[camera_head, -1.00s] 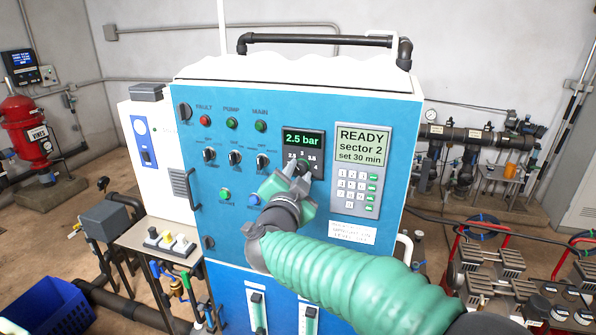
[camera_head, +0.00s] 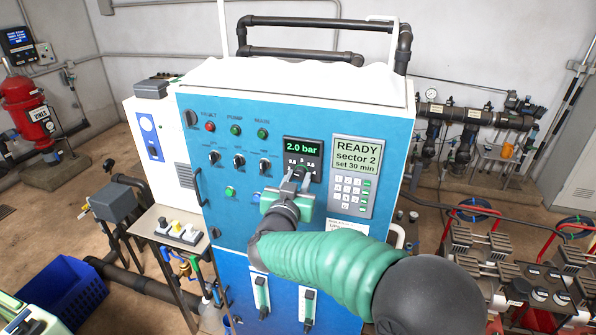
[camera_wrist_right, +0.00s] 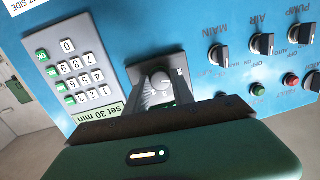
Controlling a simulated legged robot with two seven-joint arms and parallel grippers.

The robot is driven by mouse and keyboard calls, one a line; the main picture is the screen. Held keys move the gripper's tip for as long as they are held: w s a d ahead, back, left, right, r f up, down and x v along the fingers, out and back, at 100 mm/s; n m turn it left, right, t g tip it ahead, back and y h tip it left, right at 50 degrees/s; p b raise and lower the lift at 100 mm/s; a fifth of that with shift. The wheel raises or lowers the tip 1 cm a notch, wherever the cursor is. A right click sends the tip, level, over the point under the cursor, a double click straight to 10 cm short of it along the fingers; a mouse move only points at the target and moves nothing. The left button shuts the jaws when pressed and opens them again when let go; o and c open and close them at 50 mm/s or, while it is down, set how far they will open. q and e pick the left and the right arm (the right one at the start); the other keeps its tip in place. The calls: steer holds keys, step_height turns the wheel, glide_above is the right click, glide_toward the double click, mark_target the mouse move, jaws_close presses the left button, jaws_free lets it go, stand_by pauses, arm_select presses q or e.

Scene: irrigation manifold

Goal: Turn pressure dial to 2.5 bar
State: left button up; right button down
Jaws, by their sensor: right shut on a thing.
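The pressure dial (camera_head: 302,170) sits under a small display (camera_head: 302,147) that reads 2.0 bar on the blue cabinet front. My right gripper (camera_head: 296,180) is shut on the dial's knob. In the right wrist view the grey round knob (camera_wrist_right: 161,81) shows between the fingers of my right gripper (camera_wrist_right: 162,90). The gripper hides part of the dial and its scale marks.
A keypad panel (camera_head: 356,176) reading READY, sector 2, set 30 min is right of the dial. Rotary switches (camera_head: 239,160) and lamps (camera_head: 236,130) are to the left. A blue crate (camera_head: 70,292) stands on the floor at lower left.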

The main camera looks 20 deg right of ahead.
steer(key=shift+a+f+n, duration=0.1)
steer(key=shift+f+n, duration=0.2)
steer(key=c, duration=1.4)
jaws_free()
steer(key=shift+o, duration=1.6)
steer(key=shift+w+r, duration=0.1)
steer(key=shift+w, duration=0.05)
steer(key=shift+r, duration=0.1)
